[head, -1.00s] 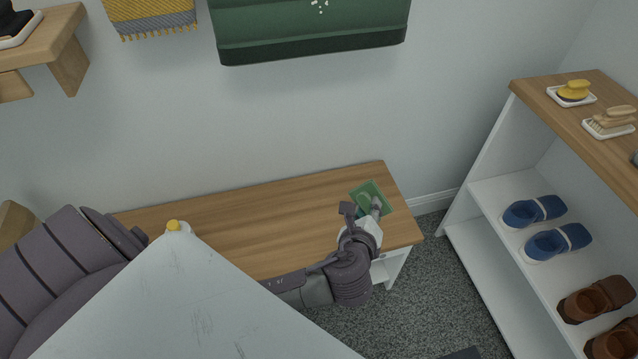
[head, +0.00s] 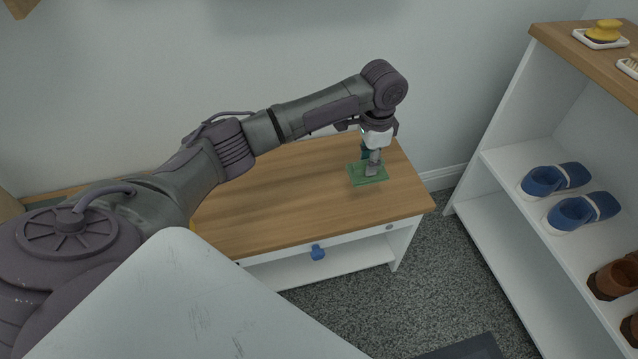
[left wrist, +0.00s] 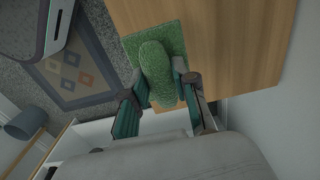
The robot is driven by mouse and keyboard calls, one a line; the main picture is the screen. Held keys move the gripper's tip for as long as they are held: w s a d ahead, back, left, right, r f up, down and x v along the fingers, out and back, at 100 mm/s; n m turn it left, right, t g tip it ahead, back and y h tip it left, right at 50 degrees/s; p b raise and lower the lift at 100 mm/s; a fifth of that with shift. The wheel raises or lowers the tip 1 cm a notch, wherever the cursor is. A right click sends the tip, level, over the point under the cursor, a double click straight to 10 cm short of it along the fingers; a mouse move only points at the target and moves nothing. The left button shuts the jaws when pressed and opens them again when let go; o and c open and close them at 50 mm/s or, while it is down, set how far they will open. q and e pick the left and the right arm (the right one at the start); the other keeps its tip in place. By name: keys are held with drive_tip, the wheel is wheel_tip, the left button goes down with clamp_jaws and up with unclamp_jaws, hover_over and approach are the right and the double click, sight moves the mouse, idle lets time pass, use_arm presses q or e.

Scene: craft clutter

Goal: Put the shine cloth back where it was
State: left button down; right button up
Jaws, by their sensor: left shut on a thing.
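The shine cloth appears to be the green square (head: 356,174) at the right end of the wooden bench top (head: 280,195). In the left wrist view the green cloth (left wrist: 174,36) has a thick, rounded green ridge in its middle. My left gripper (head: 373,166) points down over the cloth, its fingers shut on this ridge. In the left wrist view my left gripper (left wrist: 158,75) has one finger on each side of the ridge. The cloth looks at or just above the bench top; I cannot tell if it touches. My right gripper is out of view.
The bench top left of the cloth looks clear.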

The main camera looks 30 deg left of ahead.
sight(357, 161)
use_arm(q)
drive_tip(key=shift+s+a+f+b, duration=0.15)
drive_tip(key=shift+s+a+f, duration=0.25)
drive_tip(key=shift+a, duration=0.2)
drive_tip(key=shift+s+a+f+b, duration=0.15)
drive_tip(key=shift+s+a+f, duration=0.1)
drive_tip(key=shift+a+f, duration=0.25)
drive_tip(key=s+a+f, duration=0.1)
drive_tip(key=a, duration=0.1)
drive_tip(key=s+a+f+b, duration=0.1)
drive_tip(key=a+f, duration=0.1)
drive_tip(key=a, duration=0.1)
drive_tip(key=s+a+f+b, duration=0.1)
drive_tip(key=s+a, duration=0.1)
drive_tip(key=shift+a+f, duration=0.2)
drive_tip(key=shift+f, duration=0.15)
drive_tip(key=shift+s+a+f, duration=0.15)
drive_tip(key=shift+a+f, duration=0.15)
wheel_tip(357, 161, down, 4)
drive_tip(key=shift+r+b, duration=0.2)
drive_tip(key=shift+b, duration=0.65)
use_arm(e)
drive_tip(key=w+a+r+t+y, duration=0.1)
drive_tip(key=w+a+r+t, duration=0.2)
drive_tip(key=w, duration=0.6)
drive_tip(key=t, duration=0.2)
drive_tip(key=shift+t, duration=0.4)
